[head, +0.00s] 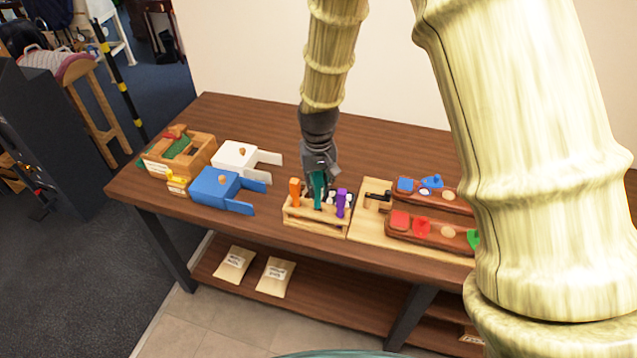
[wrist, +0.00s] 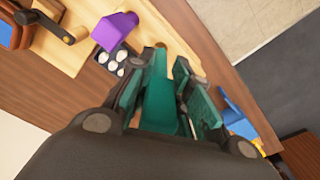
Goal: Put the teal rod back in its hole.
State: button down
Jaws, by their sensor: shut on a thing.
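My gripper (head: 318,174) is shut on the teal rod (head: 318,192), which points down at the wooden rack (head: 314,222). In the wrist view the teal rod (wrist: 160,98) lies between the two fingers of my gripper (wrist: 165,85). In the head view the rod stands between an orange rod (head: 295,191) and a purple rod (head: 341,202), both upright in the rack. The purple rod also shows in the wrist view (wrist: 115,31). The teal rod's lower end is at the rack's top; I cannot tell whether it is inside a hole.
Left of the rack are a blue box (head: 214,187) and a white box (head: 236,155) with projecting arms. Right is a wooden board (head: 367,222) with a black-handled part and trays of coloured pieces. Small white round items sit in a dark holder (wrist: 117,62) behind the rods.

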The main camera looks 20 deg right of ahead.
aim_at(318, 200)
jog(key=shift+f+b, duration=0.35)
jog(key=shift+f, duration=0.4)
jog(key=shift+f, duration=0.35)
jog(key=shift+f+b, duration=0.5)
jog(key=shift+f, duration=0.5)
jog(key=shift+f, duration=0.35)
jog(key=shift+f+b, duration=0.4)
jog(key=shift+f, duration=0.3)
jog(key=c, duration=1.2)
grip_release()
jog(key=shift+c, duration=0.2)
